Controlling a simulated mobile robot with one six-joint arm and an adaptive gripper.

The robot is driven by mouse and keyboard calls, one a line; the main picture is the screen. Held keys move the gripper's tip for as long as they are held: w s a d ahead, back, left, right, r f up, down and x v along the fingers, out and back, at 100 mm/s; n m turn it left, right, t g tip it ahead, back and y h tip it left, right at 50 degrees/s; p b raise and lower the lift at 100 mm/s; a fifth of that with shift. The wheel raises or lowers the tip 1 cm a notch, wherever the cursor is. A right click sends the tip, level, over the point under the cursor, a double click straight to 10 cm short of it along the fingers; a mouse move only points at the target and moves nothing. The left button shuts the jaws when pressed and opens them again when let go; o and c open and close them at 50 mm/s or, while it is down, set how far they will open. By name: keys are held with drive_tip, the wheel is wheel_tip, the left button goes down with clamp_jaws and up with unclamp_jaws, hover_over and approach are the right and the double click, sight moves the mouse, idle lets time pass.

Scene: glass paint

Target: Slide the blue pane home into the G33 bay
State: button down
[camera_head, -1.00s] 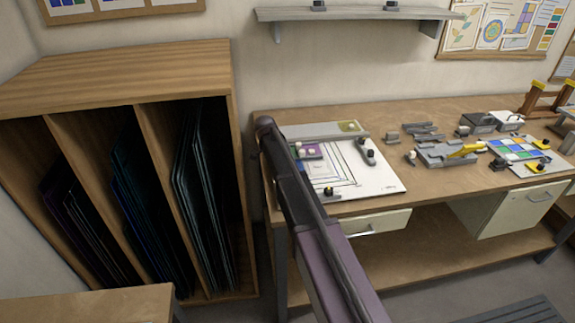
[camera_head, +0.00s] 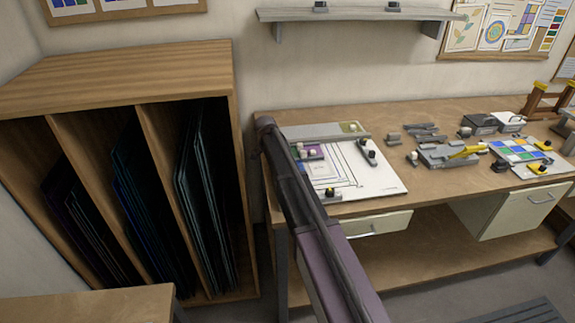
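A wooden rack (camera_head: 215,64) with three upright bays stands at the left, holding dark glass panes on edge. The middle bay holds dark blue and teal panes (camera_head: 140,215). The left bay holds dark panes, one purplish (camera_head: 70,215), and the right bay holds dark grey-green panes (camera_head: 200,200). No bay label is readable, so I cannot tell which bay is G33. I cannot single out the task's blue pane. My dark and purple arm rises from the bottom centre to between rack and bench. My gripper does not show, nor anything it might hold.
A workbench (camera_head: 420,190) at the right carries a white board (camera_head: 360,185), a grey tool block (camera_head: 440,155) and a coloured tile panel (camera_head: 522,150). A wooden surface (camera_head: 90,307) is at the lower left, close before the rack. A wall shelf (camera_head: 355,14) hangs above the bench.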

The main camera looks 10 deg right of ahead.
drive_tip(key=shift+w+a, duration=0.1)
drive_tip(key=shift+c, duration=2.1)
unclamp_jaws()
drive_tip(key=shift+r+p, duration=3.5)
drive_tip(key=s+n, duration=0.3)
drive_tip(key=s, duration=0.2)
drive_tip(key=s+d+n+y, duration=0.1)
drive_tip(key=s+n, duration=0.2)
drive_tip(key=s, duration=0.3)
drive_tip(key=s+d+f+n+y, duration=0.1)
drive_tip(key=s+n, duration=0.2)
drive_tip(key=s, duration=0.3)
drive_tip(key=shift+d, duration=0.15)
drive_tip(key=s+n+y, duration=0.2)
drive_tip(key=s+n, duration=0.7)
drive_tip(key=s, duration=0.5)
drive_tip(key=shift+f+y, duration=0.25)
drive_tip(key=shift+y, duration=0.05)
